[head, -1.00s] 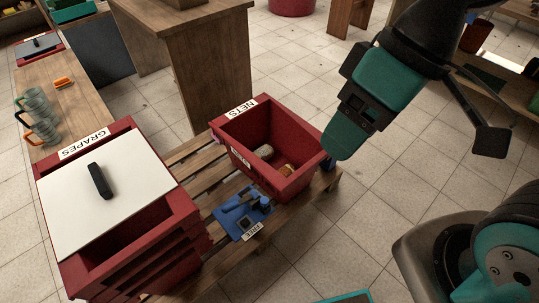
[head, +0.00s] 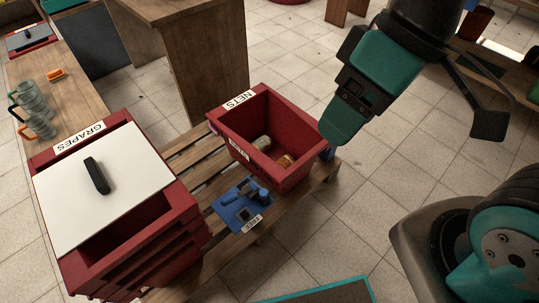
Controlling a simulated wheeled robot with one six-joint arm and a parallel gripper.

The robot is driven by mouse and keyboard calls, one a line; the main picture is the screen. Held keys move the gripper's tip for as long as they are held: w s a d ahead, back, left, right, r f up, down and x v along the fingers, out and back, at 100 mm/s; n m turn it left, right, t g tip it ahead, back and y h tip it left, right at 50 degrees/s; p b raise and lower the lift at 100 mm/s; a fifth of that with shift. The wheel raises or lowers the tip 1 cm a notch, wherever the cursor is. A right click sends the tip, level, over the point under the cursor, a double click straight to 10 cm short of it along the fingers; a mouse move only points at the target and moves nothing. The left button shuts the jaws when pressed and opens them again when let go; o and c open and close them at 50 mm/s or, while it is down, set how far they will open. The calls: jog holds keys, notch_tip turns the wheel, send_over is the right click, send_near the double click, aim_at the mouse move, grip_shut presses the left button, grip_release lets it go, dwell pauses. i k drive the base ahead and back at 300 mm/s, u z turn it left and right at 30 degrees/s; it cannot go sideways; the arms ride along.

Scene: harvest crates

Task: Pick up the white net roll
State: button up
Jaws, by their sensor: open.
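The white net roll (head: 262,143) looks pale grey-white and lies on the floor of the red crate labelled NETS (head: 225,126). A tan-orange roll (head: 286,160) lies in the same crate, to its right and nearer the front wall. My gripper (head: 332,138) hangs from the upper right, its lower end beside the crate's right rim in the picture. It is open, and nothing shows in it. Its fingertips are hard to make out. It is apart from the white roll.
A red crate labelled GRAPES (head: 170,232) with a white lid (head: 100,185) stands at left. A wooden table (head: 75,95) holds jars.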

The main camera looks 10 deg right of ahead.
aim_at(264, 143)
jog(key=z, duration=1.9)
jog(key=i, duration=1.8)
jog(key=u, duration=3.4)
jog(key=i, duration=0.5)
jog(key=u, duration=0.05)
